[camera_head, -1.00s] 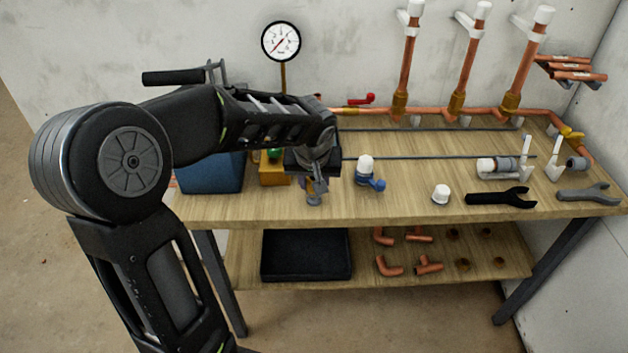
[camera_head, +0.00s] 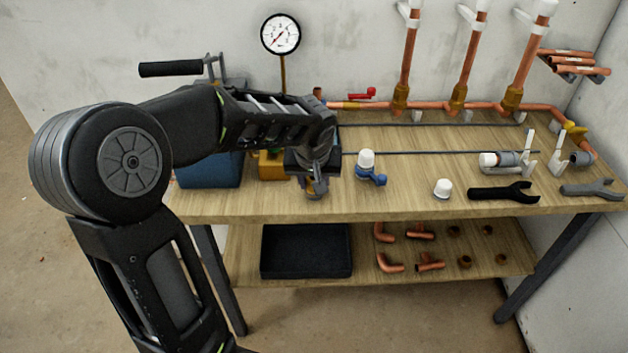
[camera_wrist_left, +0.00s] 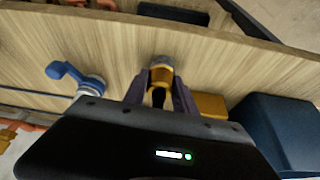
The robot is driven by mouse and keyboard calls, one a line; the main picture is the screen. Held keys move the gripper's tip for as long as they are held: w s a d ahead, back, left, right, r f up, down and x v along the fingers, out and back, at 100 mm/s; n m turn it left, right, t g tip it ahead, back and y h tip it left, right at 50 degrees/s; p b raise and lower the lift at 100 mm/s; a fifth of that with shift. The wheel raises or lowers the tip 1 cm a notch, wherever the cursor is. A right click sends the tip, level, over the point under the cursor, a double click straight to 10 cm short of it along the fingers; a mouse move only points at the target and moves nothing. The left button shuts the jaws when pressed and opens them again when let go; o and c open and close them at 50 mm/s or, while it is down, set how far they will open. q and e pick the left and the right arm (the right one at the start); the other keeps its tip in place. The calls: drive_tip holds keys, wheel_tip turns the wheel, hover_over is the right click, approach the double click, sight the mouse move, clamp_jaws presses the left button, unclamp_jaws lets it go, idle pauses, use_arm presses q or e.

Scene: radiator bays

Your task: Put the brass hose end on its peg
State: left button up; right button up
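My left gripper (camera_head: 313,192) is over the left part of the bench, near its front edge, pointing down. In the left wrist view its two fingers (camera_wrist_left: 160,92) close on both sides of the brass hose end (camera_wrist_left: 161,77), with a dark piece behind it. A grey rounded end (camera_wrist_left: 160,61) shows just beyond the brass. I cannot tell whether this is part of the hose end or the peg. No bare peg stands out clearly in either view. My right gripper is not in view.
A blue bin (camera_head: 208,170) and a yellow block (camera_head: 271,165) stand left of and behind the gripper. A blue valve with a white cap (camera_head: 367,160) stands to its right. A white cap (camera_head: 443,188) and a black wrench (camera_head: 504,192) lie farther right. A black tray (camera_head: 306,252) sits on the lower shelf.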

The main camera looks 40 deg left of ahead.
use_arm(q)
drive_tip(key=o, duration=0.5)
drive_tip(key=shift+o, duration=0.2)
drive_tip(key=v, duration=0.8)
drive_tip(key=shift+f, duration=0.1)
